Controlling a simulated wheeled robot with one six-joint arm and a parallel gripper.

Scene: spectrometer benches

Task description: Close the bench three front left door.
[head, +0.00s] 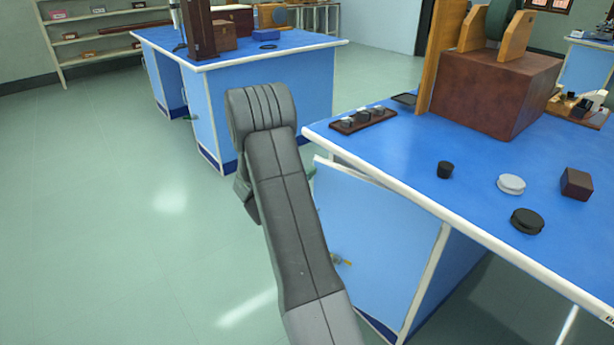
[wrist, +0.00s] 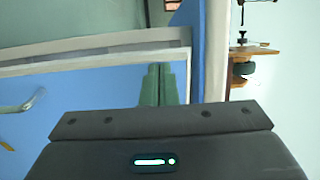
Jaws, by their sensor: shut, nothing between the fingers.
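The blue door (head: 375,240) with white edges is on the near bench and stands ajar, its top edge apart from the bench top. Its metal handle (head: 344,261) shows low on the panel, beside my arm. My arm reaches forward past the door's left edge and hides part of it; in the head view only a bit of green by that edge shows of the gripper. In the wrist view my gripper's green fingers (wrist: 160,84) are together and empty, in front of the blue door panel (wrist: 95,88), with the handle (wrist: 22,104) to the left. I cannot tell whether they touch it.
The bench top (head: 420,160) above the door overhangs and holds a small tray (head: 363,120), a brown block (head: 500,90), discs and a dark cup. Another blue bench (head: 265,95) stands behind. The green floor (head: 120,220) to the left is clear.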

